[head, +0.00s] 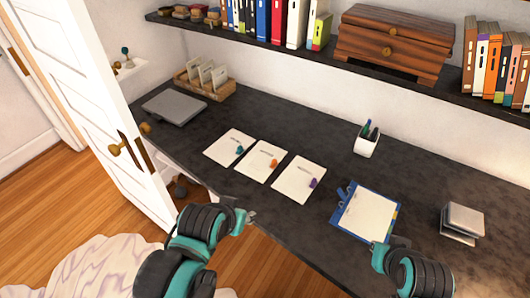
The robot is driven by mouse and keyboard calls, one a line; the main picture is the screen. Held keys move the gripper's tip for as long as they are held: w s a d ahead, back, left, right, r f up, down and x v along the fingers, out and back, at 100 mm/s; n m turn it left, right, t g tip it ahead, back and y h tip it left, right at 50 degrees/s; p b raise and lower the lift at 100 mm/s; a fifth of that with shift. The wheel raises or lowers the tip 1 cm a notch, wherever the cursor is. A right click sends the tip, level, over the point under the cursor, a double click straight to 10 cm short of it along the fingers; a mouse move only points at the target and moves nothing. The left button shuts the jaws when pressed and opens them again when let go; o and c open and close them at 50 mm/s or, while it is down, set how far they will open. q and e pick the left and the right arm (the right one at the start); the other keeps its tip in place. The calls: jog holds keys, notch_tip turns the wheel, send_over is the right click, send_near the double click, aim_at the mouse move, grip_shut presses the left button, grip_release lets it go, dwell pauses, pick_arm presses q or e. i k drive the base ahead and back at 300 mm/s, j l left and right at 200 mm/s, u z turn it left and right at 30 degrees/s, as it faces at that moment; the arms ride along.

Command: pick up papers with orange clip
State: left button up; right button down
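The papers with the orange clip (255,166) lie flat on the dark desk, in the middle of a row of three white paper sets. Their orange clip (274,163) is at the right edge. Papers with a teal clip (226,146) lie to their left, and papers with a purple clip (294,182) to their right. My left gripper (247,216) is near the desk's front edge, below the row and apart from the papers. My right gripper (384,250) is just below a blue clipboard. Both are small in view, and their finger openings are unclear.
The blue clipboard (365,214), a white pen cup (367,142) and a grey stacked holder (462,223) are on the right. A closed laptop (174,107) and a wooden card rack (217,91) are at the left. A white door (93,95) stands beside the desk. A shelf (262,42) hangs above.

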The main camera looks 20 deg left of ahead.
aim_at(260, 163)
jog(key=z, duration=1.4)
jog(key=k+u, duration=0.15)
jog(key=u, duration=1.7)
jog(key=i+j+z, duration=0.35)
jog(key=j, duration=0.25)
jog(key=i+j+z, duration=0.15)
jog(key=i+j, duration=0.15)
jog(key=i+j+z, duration=0.2)
jog(key=j, duration=0.25)
jog(key=i+j+z, duration=0.15)
jog(key=j, duration=0.25)
jog(key=i+j+z, duration=0.2)
jog(key=j, duration=0.2)
